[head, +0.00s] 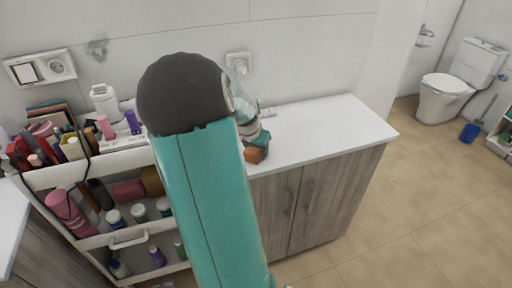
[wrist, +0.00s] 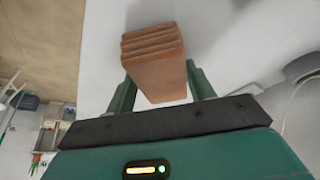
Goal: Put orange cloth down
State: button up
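The orange cloth (wrist: 155,62) is a folded, layered block between the two green fingers of my gripper (wrist: 158,92) in the wrist view. The fingers press against its sides. In the head view the cloth (head: 256,155) shows as a small orange-brown piece below my gripper (head: 258,143), near the front left edge of the white countertop (head: 325,130). My arm hides much of the area around it. I cannot tell whether the cloth touches the countertop.
A cosmetics cart (head: 125,238) packed with bottles and tubes stands left of the counter. The countertop is clear to the right of my gripper. A wall socket (head: 238,62) is behind it. A toilet (head: 446,95) and a blue brush holder (head: 470,132) stand far right.

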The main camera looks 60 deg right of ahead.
jog(key=o, duration=0.3)
jog(key=shift+r, duration=0.15)
jog(key=v, duration=1.2)
jog(key=w+a+r+n+t+y, duration=0.15)
jog(key=w+a+n, duration=0.35)
jog(key=a, duration=0.7)
jog(key=w+a+r+n+t+y, duration=0.1)
jog(key=w+a+r+n+t, duration=0.25)
jog(key=a, duration=0.95)
jog(key=s+a+n+y, duration=0.1)
jog(key=a+n, duration=0.3)
jog(key=a, duration=0.5)
jog(key=s+a+n+y, duration=0.1)
jog(key=s+a+n, duration=0.2)
jog(key=a, duration=0.7)
jog(key=shift+s+a+r+n+t, duration=0.2)
jog(key=shift+s+r+n+t, duration=0.25)
jog(key=shift+n, duration=0.8)
